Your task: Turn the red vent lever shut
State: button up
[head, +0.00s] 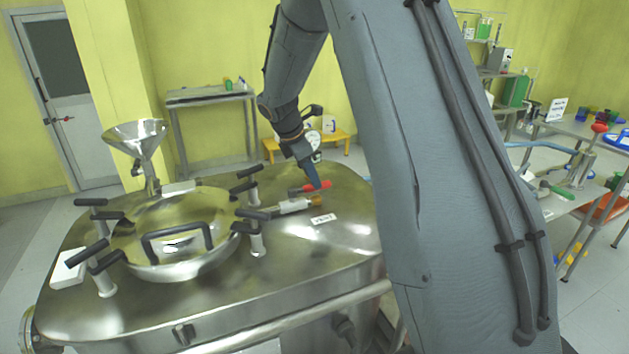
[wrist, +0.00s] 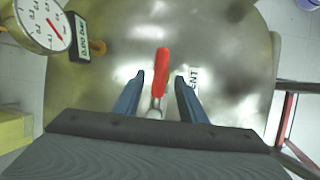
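The red vent lever (wrist: 162,72) lies over the steel vessel lid, between and a little beyond the two blue fingertips of my gripper (wrist: 160,78) in the wrist view. The fingers are apart, with a gap on both sides of the lever. In the head view, my gripper (head: 313,178) points down at the red lever (head: 318,186), which is partly hidden by a finger. A white label (wrist: 194,77) sits right of the lever in the wrist view, partly covered by the right finger. It also lies on the lid (head: 323,219) in the head view.
A pressure gauge (wrist: 42,24) stands at upper left in the wrist view. In the head view, a round hatch (head: 175,262) with black-handled clamps and a steel funnel (head: 135,137) are left of the lever. A white-sleeved pipe fitting (head: 292,206) is close to the lever.

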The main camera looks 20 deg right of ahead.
aim_at(310, 188)
jog(key=shift+x, duration=1.55)
jog(key=shift+c, duration=0.3)
grip_shut()
